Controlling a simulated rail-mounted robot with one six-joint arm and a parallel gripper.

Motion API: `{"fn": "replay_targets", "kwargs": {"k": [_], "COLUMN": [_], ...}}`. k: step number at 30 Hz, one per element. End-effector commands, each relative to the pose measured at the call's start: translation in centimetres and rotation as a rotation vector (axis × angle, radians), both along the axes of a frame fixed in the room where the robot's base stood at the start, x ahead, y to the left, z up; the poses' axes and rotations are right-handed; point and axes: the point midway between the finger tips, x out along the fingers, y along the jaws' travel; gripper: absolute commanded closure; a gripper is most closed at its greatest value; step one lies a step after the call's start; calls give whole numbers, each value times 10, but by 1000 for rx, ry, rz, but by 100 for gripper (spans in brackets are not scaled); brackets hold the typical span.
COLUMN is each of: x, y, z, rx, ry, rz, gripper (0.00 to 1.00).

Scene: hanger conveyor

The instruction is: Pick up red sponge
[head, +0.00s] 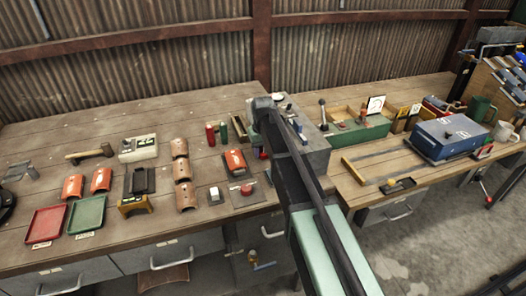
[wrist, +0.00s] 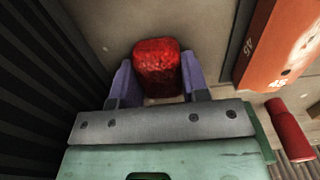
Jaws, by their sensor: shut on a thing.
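The red sponge (wrist: 157,62) is a rough, rounded red block at the upper middle of the wrist view. My gripper (wrist: 157,82) has its two purple fingers on the left and right sides of it and is shut on it. The sponge's near end reaches back between the fingers. I cannot tell whether it touches the surface below. In the head view my arm covers the gripper; a small red patch (head: 263,155) shows beside the arm, and I cannot tell what it is.
In the wrist view an orange item (wrist: 278,45) and a red cylinder (wrist: 288,128) lie to the right. In the head view a grey box (head: 316,150) stands beside my arm. Curved tiles (head: 183,170), trays (head: 87,213) and a blue toolbox (head: 448,137) occupy the benches.

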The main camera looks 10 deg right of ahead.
Motion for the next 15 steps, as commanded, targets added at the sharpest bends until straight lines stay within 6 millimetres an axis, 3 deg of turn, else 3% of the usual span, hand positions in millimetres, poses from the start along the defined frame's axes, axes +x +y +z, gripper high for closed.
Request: {"fn": "replay_targets", "kwargs": {"k": [8,15], "x": [0,0], "y": [0,0], "z": [28,91], "rx": [0,0], "ry": [0,0], "rz": [0,0], "gripper": [81,81]}}
